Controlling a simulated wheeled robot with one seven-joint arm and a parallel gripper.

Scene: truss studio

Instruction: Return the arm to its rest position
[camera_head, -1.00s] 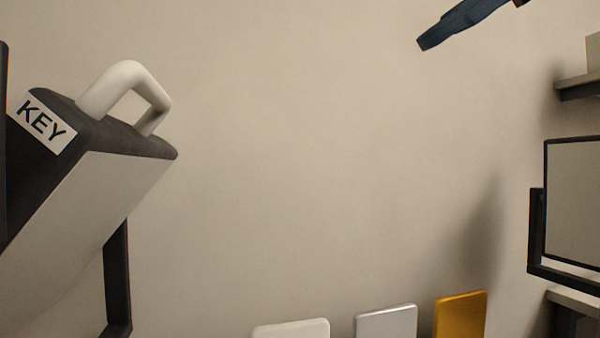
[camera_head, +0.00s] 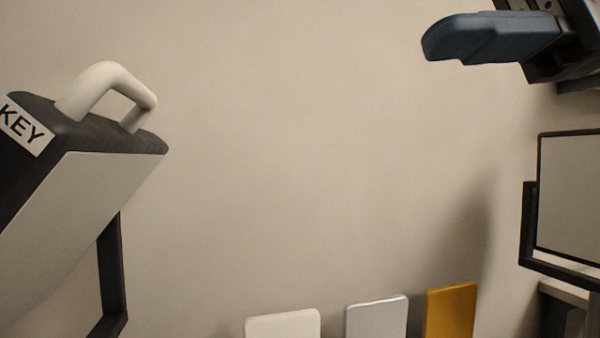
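My gripper (camera_head: 492,38) shows at the top right, with a blue-grey finger pointing left and a dark body at the picture's edge. It is in front of the plain wall, with nothing seen at the fingertip. Only one finger outline is clear, so I cannot tell whether it is open or shut. The rest of my arm is out of view.
At the left stands a tilted light panel (camera_head: 80,205) with a white handle (camera_head: 108,85) and a KEY label (camera_head: 22,124). White (camera_head: 283,325), silver (camera_head: 376,320) and yellow (camera_head: 450,312) plates stand below. A dark-framed panel (camera_head: 570,195) is at the right. The middle is clear.

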